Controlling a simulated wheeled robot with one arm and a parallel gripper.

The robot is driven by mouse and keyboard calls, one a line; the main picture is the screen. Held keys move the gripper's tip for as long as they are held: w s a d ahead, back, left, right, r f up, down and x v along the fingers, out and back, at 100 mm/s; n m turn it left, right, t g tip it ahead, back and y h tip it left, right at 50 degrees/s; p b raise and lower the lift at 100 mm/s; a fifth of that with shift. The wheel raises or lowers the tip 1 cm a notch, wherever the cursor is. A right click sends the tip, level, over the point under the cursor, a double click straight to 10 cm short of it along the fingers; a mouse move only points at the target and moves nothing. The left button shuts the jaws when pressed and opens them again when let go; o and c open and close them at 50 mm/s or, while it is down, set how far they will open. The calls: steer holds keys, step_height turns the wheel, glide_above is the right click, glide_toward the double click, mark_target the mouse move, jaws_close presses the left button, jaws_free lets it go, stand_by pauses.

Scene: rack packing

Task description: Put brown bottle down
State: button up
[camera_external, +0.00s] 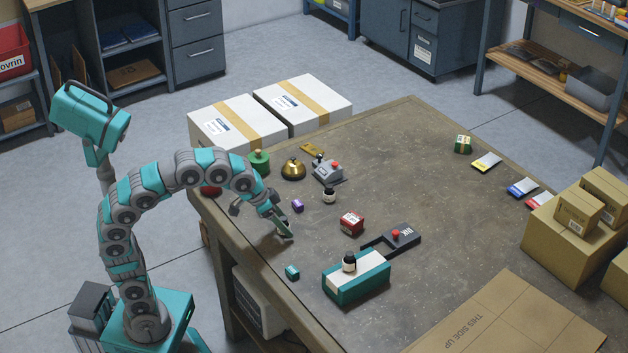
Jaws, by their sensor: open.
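Two small dark bottles with white labels are in view, both upright. One bottle (329,196) stands on the table near the middle. The other bottle (349,262) stands on top of a teal and white box (372,280). Both look nearly black, so I cannot tell which is the brown one. My gripper (282,229) is open, low over the left part of the table. It is to the left of both bottles and apart from them. I see nothing held in it.
Near my gripper are a purple item (298,205), a red box (351,222) and a teal cube (292,272). A dark device with a red button (400,236) lies behind the teal box. A brass bell (293,169) stands farther back. The table's right middle is clear.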

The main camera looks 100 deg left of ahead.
steer(key=shift+r, duration=0.25)
steer(key=v, duration=1.1)
steer(key=shift+s+r, duration=0.2)
steer(key=shift+r, duration=0.2)
steer(key=shift+c, duration=0.8)
